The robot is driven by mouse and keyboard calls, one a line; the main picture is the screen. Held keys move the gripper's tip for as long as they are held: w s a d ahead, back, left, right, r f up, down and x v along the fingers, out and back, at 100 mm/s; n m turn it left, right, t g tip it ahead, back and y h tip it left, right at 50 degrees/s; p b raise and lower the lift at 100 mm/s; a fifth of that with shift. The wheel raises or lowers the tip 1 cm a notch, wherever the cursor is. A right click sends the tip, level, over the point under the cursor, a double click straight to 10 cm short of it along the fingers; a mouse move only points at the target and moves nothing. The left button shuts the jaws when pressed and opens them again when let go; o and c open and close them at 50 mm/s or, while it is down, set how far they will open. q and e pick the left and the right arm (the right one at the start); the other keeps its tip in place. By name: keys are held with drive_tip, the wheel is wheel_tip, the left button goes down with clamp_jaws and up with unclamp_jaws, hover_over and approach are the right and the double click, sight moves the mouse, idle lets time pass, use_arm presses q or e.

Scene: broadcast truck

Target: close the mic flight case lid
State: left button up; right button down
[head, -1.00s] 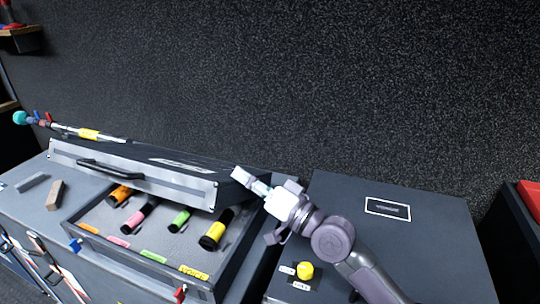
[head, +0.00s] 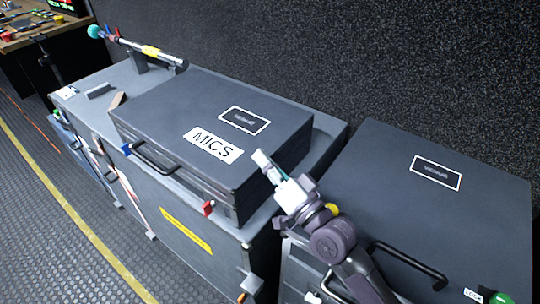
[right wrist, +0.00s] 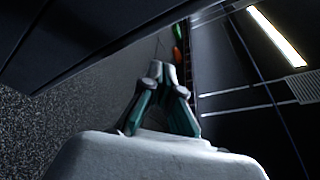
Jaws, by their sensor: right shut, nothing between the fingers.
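The mic flight case (head: 235,205) stands on a grey cabinet. Its dark lid (head: 165,100), labelled MICS, lies down over the case, and the mics inside are hidden. The lid looks level with the case; a small gap at the rim cannot be ruled out. A black handle (head: 153,160) is on its front. My right gripper (head: 262,160) is shut and empty at the lid's right end; touching or apart is unclear. Its closed fingers (right wrist: 167,80) show in the right wrist view, near a dark panel. My left gripper is out of view.
A boom pole (head: 140,48) with a teal tip lies behind the case. Another dark case (head: 400,165) with a black handle stands to the right, under my right arm. A red latch (head: 208,208) is at the mic case's front. Open floor (head: 60,230) lies at left.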

drive_tip(key=v, duration=0.7)
drive_tip(key=shift+s, duration=0.2)
drive_tip(key=shift+d+f, duration=0.1)
